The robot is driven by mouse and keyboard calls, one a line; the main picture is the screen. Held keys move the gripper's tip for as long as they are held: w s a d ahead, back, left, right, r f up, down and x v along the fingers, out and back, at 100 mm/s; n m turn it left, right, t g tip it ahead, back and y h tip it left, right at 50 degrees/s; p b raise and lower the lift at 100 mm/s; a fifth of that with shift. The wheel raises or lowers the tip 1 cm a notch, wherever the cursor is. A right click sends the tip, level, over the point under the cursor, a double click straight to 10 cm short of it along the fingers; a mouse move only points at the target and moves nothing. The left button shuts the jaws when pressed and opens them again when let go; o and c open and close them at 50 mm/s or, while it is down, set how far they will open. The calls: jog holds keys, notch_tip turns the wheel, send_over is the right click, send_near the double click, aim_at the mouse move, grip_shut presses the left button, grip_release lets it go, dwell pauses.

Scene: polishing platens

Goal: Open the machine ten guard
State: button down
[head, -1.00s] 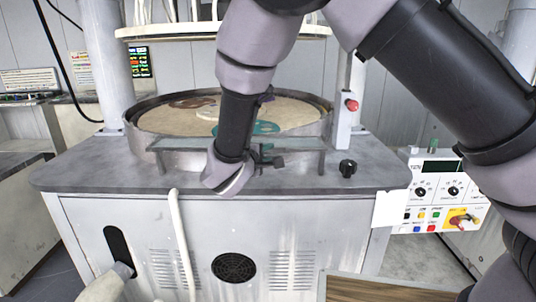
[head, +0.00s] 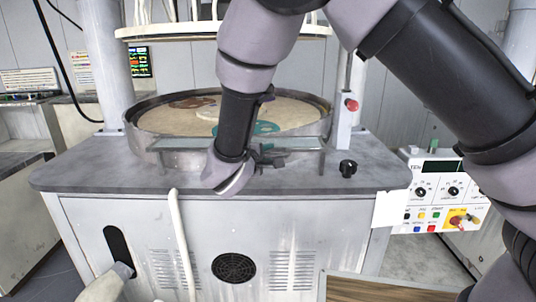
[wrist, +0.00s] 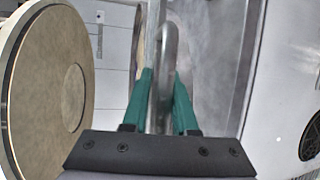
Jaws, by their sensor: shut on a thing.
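The guard (head: 190,144) is a low, see-through panel with a metal rail, across the front of the round polishing platen (head: 165,119). My gripper (wrist: 163,80) has teal fingers, shut on a grey metal bar (wrist: 168,45) in the wrist view. The bar appears to be the guard's handle. In the head view my wrist hides the middle of the guard and most of my grip. The guard stands low in front of the platen rim.
A round upper plate (head: 225,33) hangs above the platen. A red button (head: 351,105) on a post and a black knob (head: 348,168) stand to the right. A pale hose (head: 181,240) runs down the front. The grey tabletop (head: 85,172) is clear at left.

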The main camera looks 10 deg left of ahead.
jog(key=shift+w+r+g, duration=0.1)
jog(key=shift+r+g, duration=0.4)
jog(key=shift+r, duration=1.1)
jog(key=c, duration=0.8)
grip_release()
jog(key=shift+c, duration=0.2)
jog(key=shift+a+r, duration=0.1)
jog(key=v, duration=1)
jog(key=shift+s, duration=0.35)
jog(key=shift+r, duration=0.1)
